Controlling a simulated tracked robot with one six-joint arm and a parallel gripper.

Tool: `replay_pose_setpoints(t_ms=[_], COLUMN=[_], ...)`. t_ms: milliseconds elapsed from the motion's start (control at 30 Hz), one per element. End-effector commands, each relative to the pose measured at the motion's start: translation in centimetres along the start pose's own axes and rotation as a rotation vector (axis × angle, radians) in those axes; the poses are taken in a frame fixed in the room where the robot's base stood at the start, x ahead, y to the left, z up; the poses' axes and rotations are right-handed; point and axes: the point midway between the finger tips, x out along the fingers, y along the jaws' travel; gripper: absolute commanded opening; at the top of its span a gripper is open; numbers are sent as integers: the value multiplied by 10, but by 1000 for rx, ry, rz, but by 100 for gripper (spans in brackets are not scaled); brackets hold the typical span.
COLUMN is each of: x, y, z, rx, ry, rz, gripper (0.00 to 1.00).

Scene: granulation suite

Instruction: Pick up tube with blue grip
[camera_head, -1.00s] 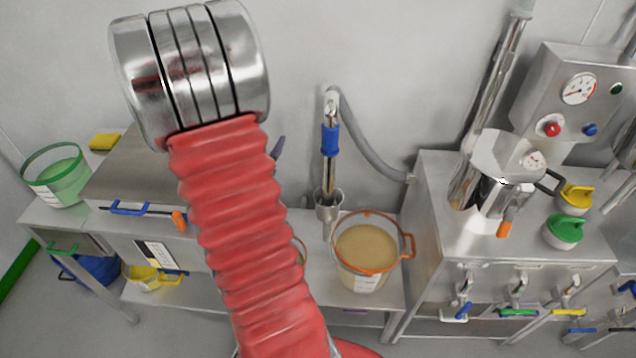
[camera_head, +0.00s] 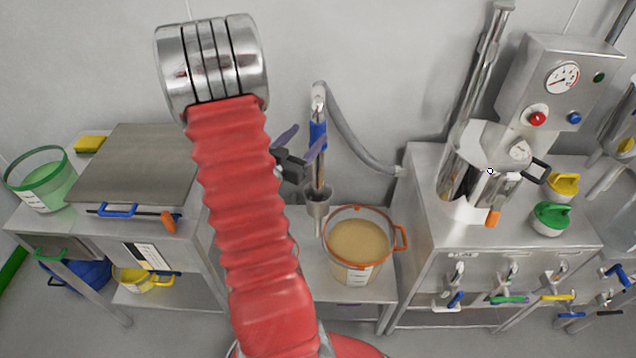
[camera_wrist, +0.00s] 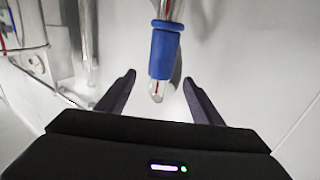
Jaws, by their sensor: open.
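The tube with the blue grip (camera_head: 318,134) is a metal tube on the wall, joined to a grey hose.
A bucket of tan material with an orange rim (camera_head: 359,243) stands below and to the right of the tube. A grey hose (camera_head: 352,135) curves right to a steel cabinet with gauges (camera_head: 562,78). A steel bench with a flat lid (camera_head: 135,168) stands left.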

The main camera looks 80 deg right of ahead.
Motion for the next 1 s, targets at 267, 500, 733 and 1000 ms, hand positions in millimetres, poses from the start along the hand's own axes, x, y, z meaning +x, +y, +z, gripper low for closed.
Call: replay_pose_setpoints(t_ms=[267,500,733,1000], x=[44,64,64,80], y=[2,1,0,1], z=[0,0,0,0], rx=[0,-1,-1,-1], ry=[1,0,0,0], rz=[4,1,0,3], gripper=[60,60,60,60])
